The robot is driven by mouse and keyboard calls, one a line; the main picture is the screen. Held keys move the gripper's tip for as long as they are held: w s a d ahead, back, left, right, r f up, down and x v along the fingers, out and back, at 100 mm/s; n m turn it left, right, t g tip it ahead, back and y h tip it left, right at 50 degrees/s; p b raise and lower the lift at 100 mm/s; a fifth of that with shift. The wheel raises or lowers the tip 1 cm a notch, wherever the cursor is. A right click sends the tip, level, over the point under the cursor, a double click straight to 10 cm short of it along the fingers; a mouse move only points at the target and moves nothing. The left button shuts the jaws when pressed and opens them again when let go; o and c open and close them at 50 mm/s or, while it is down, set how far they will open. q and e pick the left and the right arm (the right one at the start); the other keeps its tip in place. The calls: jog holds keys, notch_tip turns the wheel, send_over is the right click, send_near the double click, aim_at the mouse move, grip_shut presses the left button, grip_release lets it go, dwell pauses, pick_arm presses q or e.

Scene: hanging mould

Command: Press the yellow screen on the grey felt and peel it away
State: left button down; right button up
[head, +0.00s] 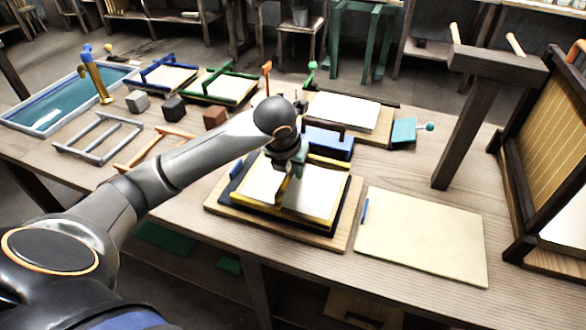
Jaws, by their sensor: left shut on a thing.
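The yellow screen (268,214) lies near the front middle of the table, a yellow frame around a pale sheet, over a dark sheet and a wooden board (335,236). My left gripper (284,190) points down over its middle and is shut on the yellow screen, at what looks like its yellow handle bar. The wrist and arm hide part of the screen's far left side. I cannot make out the grey felt for certain; it may be under the screen. I cannot tell whether the screen touches what is beneath it. My right gripper is not in view.
A pale board (425,238) lies to the right. A blue block (328,143) stands just behind the screen. A dark wooden post (468,130) and a slatted rack (550,140) stand at right. A blue-rimmed vat (62,98) and green and blue screens are at back left.

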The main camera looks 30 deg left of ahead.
pick_arm(q)
jog(key=shift+f+b, duration=0.8)
dwell(0.9)
jog(key=shift+s+f, duration=0.1)
jog(key=shift+f, duration=0.15)
dwell(1.2)
jog(key=shift+r, duration=0.15)
jog(key=shift+r+p, duration=0.85)
jog(key=shift+r, duration=0.6)
jog(key=shift+r+p, duration=2.2)
jog(key=shift+r, duration=1.1)
